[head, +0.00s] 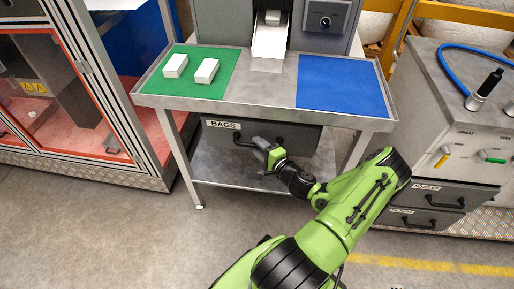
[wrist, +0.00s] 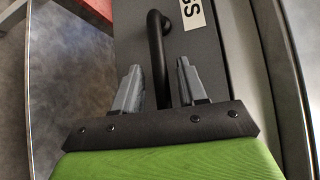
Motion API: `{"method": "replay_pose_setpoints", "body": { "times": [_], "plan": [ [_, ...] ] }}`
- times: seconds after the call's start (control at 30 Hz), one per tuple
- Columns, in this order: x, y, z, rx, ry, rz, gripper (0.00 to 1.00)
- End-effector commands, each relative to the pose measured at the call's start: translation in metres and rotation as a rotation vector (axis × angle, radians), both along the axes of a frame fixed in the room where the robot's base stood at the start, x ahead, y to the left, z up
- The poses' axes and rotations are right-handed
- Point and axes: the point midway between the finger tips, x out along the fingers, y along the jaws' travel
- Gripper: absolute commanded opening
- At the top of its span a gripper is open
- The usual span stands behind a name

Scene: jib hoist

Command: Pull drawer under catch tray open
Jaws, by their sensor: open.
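The dark grey drawer (head: 290,138) labelled BAGS hangs under the catch tray (head: 270,100) and looks shut. Its black bar handle (head: 240,138) is on its front; my gripper hides part of it. In the wrist view the handle (wrist: 156,45) runs down between the two fingers of my gripper (wrist: 160,88). The fingers stand apart on either side of the handle. I cannot tell whether either finger touches it. In the head view my gripper (head: 266,150) is at the drawer front, right of the label.
White boxes (head: 206,71) lie on the green mat; the blue mat (head: 338,84) is bare. A lower shelf (head: 225,175) and table legs surround the drawer. A glazed cabinet (head: 100,100) stands left, a grey drawer cabinet (head: 440,140) right. Floor in front is clear.

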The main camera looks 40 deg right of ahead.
Motion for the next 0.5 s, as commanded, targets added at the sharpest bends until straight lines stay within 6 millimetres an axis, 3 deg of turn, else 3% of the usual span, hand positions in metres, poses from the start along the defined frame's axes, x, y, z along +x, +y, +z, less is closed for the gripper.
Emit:
{"method": "replay_pose_setpoints", "body": {
  "times": [0.1, 0.37, 0.5],
  "plan": [
    [0.0108, -0.0011, -0.0017, -0.001, 0.0, 0.0, 0.42],
    [0.0125, -0.0016, -0.0012, 0.001, 0.0, -0.001, 0.42],
    [0.0123, -0.0015, -0.0012, 0.0, 0.0, 0.0, 0.2]
  ]
}}
